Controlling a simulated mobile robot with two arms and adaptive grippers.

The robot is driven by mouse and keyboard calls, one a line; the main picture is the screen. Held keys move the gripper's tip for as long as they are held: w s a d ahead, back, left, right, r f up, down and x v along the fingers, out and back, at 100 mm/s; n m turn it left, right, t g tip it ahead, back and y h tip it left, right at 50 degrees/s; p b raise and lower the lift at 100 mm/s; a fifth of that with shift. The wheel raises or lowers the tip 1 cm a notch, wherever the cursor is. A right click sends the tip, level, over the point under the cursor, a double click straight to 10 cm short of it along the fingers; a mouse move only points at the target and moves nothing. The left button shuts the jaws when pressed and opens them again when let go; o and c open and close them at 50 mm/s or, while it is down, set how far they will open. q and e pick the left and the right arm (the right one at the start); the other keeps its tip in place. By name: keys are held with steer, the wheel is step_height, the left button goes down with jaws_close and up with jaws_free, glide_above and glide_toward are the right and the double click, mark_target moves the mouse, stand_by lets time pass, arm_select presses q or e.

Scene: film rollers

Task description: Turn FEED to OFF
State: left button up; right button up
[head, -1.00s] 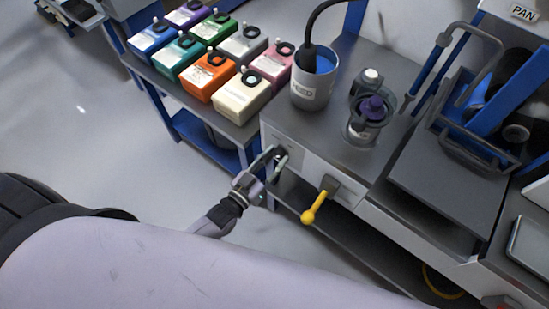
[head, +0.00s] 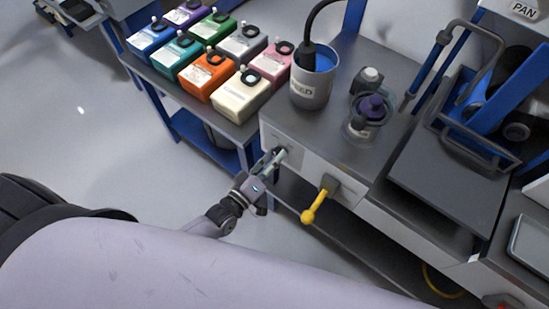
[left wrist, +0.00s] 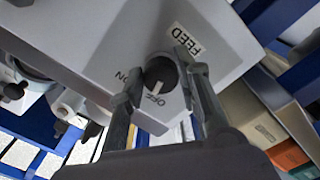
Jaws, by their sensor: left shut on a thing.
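The FEED knob (left wrist: 160,75) is a round dark dial on the pale front panel (left wrist: 90,35), under the FEED label (left wrist: 186,40) in the left wrist view. Its white mark points toward the OFF label (left wrist: 155,99); the ON label (left wrist: 122,77) is to the left. My left gripper (head: 275,160) is at the panel in the head view, its fingers hiding most of the knob there. In the left wrist view the gripper (left wrist: 158,69) has one finger on each side of the knob and is shut on it. My right gripper is not in view.
A yellow lever (head: 316,206) sticks out of the panel right of my left gripper. A FEED cup (head: 311,86) with a black hose and a purple-topped pot (head: 369,115) stand on the bench above. Several coloured cartons (head: 207,73) stand on the shelf at left.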

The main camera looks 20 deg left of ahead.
arm_select(q)
steer(key=shift+n, duration=1.6)
steer(key=o, duration=1.1)
steer(key=shift+o, duration=0.2)
steer(key=v, duration=1.2)
